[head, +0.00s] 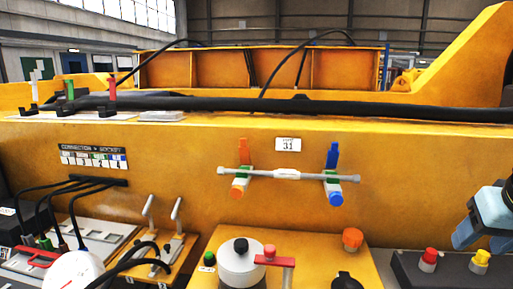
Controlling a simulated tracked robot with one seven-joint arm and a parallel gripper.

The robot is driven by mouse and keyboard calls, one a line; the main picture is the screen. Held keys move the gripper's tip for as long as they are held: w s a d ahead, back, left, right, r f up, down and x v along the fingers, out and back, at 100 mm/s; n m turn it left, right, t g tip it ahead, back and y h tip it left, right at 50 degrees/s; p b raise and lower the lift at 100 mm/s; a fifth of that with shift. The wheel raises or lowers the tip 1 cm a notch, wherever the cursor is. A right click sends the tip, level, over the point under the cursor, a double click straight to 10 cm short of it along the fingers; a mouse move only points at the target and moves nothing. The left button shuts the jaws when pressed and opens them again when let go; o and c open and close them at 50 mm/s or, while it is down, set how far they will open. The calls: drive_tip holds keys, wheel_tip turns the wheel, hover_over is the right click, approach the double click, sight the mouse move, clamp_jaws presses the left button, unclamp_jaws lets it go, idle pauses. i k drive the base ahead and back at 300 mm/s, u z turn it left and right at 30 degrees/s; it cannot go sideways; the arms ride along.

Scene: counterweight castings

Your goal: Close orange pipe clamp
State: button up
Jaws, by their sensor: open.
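The orange pipe clamp (243,153) is on the yellow casting wall, around the left part of a thin grey horizontal pipe (285,174). Its orange lever stands upright above the pipe, its body is green and white, and a round orange end (236,192) sits below. A matching blue clamp (333,155) sits on the right part of the pipe, its lever also upright. My gripper (481,240) is at the right edge, partly cut off by the frame. Its blue fingers point down, apart and empty, well to the right of both clamps.
A label marked 31 (288,144) is above the pipe. Below stand a yellow panel with a white round housing (240,262), a red handle (273,261) and an orange knob (352,238). Black cables and levers (176,210) are at left. A dark button box (440,272) is below my gripper.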

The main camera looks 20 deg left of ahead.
sight(245, 153)
drive_tip(key=z, duration=1.6)
drive_tip(key=i, duration=0.1)
drive_tip(key=u, duration=3.25)
drive_tip(key=k, duration=0.75)
drive_tip(key=z, duration=0.3)
drive_tip(key=i, duration=1)
drive_tip(key=u, duration=0.05)
